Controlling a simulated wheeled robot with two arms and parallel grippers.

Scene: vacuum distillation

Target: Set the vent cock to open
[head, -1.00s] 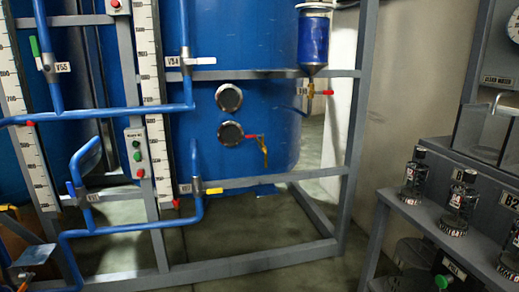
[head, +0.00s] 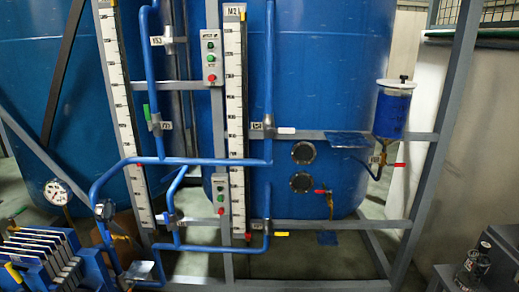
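No part in view is readably labelled as the vent cock, so I cannot tell which one it is. A brass cock with a red handle (head: 399,165) sits under the blue-filled vessel (head: 393,108) at the right; the handle points sideways to the right. A brass tap with a red handle (head: 322,192) is on the lower front of the blue tank (head: 325,70). The pipes carry valves with a green handle (head: 147,112) standing upright, a white handle (head: 287,130) lying level and a yellow handle (head: 281,234) lying level. Neither of my grippers shows.
A grey frame (head: 345,224) with blue pipes (head: 205,160) and tall scales stands before the tanks. A filter press (head: 40,260) and round gauge (head: 57,192) are at lower left. Dark bottles (head: 474,268) stand at lower right. Bare floor shows under the frame.

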